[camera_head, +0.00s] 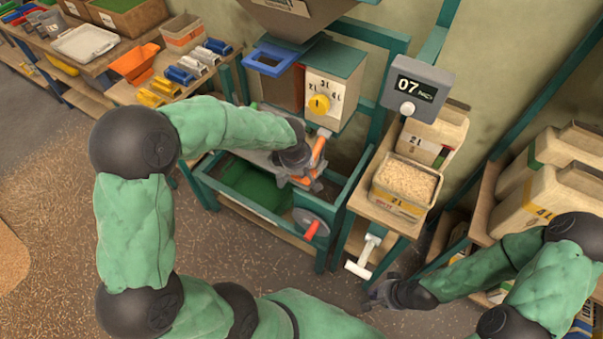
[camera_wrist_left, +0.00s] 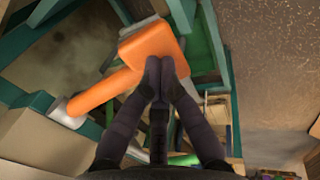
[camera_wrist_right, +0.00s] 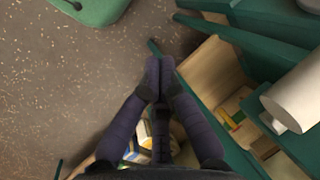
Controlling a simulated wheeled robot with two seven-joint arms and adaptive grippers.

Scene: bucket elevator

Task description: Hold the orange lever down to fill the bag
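The orange lever (camera_head: 319,148) is on the front of the dispenser, below the yellow dial, and is partly covered by my left arm. In the left wrist view the lever (camera_wrist_left: 150,60) shows a long bar and a broad flat end. My left gripper (camera_head: 302,178) has its fingers together, with the tips over the broad end; they seem to touch it. An open bag full of grain (camera_head: 408,183) stands on the wooden stand right of the dispenser. Any bag under the spout is hidden. My right gripper (camera_head: 376,296) is shut and empty, low in front of that stand.
A display (camera_head: 416,88) reads 07. A yellow dial (camera_head: 319,104) sits on the dispenser. A red-handled wheel (camera_head: 311,228) and a white handle (camera_head: 360,266) stick out in front. Large bags (camera_head: 560,190) fill the right shelf. Scoops and trays (camera_head: 135,64) lie on the left bench.

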